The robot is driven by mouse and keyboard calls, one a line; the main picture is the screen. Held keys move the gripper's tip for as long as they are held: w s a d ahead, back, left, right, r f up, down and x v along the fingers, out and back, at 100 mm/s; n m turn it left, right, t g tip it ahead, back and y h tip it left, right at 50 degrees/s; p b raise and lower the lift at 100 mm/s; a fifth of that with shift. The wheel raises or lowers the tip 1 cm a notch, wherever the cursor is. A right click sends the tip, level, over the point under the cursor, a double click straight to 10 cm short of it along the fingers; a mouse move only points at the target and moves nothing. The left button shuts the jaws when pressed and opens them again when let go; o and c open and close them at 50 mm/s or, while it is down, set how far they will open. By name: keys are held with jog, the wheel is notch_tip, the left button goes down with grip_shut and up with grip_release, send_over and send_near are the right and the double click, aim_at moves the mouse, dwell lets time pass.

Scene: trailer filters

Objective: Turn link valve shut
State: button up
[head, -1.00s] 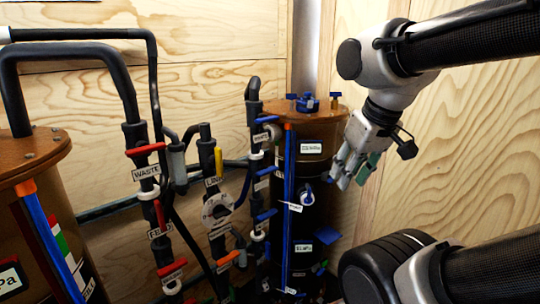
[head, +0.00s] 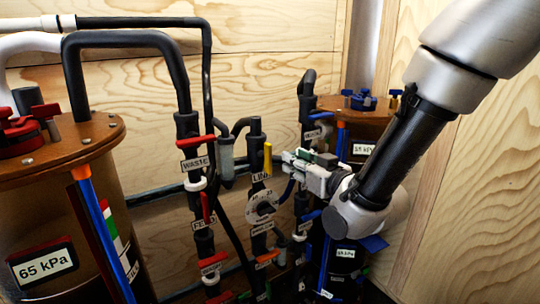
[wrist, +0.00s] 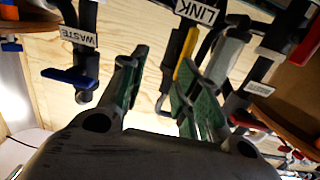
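The link valve's yellow handle (head: 267,158) stands upright, along its black pipe, just above the LINK label (head: 260,177). In the wrist view the yellow handle (wrist: 184,56) shows beyond my fingers, close to the right one, below the upside-down LINK label (wrist: 197,12). My gripper (head: 290,160) is to the right of the handle in the head view, pointing left. In the wrist view my gripper (wrist: 160,82) has its two green-padded fingers spread with nothing between them. I cannot tell whether a finger touches the handle.
The red WASTE handle (head: 195,141) and the red FEED handle (head: 205,207) are on the pipe to the left. A brown filter tank (head: 60,155) stands at left, another lid (head: 350,108) behind my arm.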

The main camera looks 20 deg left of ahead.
aim_at(270, 156)
jog(key=shift+n+y, duration=0.4)
jog(key=shift+y, duration=0.3)
jog(key=w+a, duration=0.1)
jog(key=a, duration=0.2)
jog(key=w+a, duration=0.1)
jog(key=a, duration=0.1)
jog(key=w+a, duration=0.1)
jog(key=a, duration=0.2)
jog(key=shift+a+f, duration=0.15)
jog(key=shift+a, duration=0.15)
jog(key=shift+c, duration=0.2)
grip_shut()
